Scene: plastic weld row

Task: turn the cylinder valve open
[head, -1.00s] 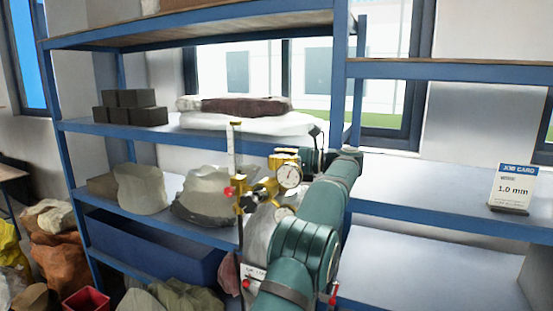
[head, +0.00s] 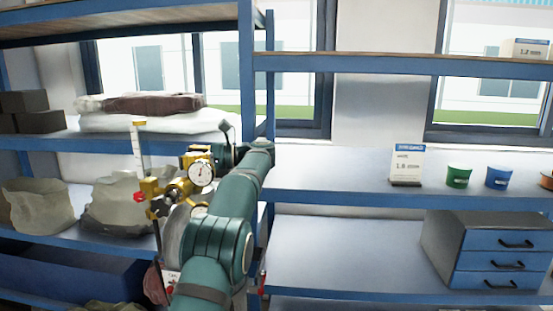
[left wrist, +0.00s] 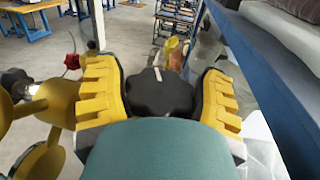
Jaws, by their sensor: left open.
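The black valve knob (left wrist: 160,92), with a white mark on top, sits between the two yellow fingers of my left gripper (left wrist: 160,98) in the left wrist view. The fingers are apart, one on each side; a gap shows beside the knob, though contact cannot be told. In the head view my left gripper (head: 197,154) is at the top of the gas cylinder, behind the brass regulator's dial gauge (head: 202,174), and the knob is hidden. The grey cylinder (head: 176,238) is mostly behind my left arm. My right gripper is not in view.
The regulator carries an upright flow tube (head: 138,146) and a red knob (head: 139,196) close left of the gripper. Blue shelving (head: 330,198) stands behind.

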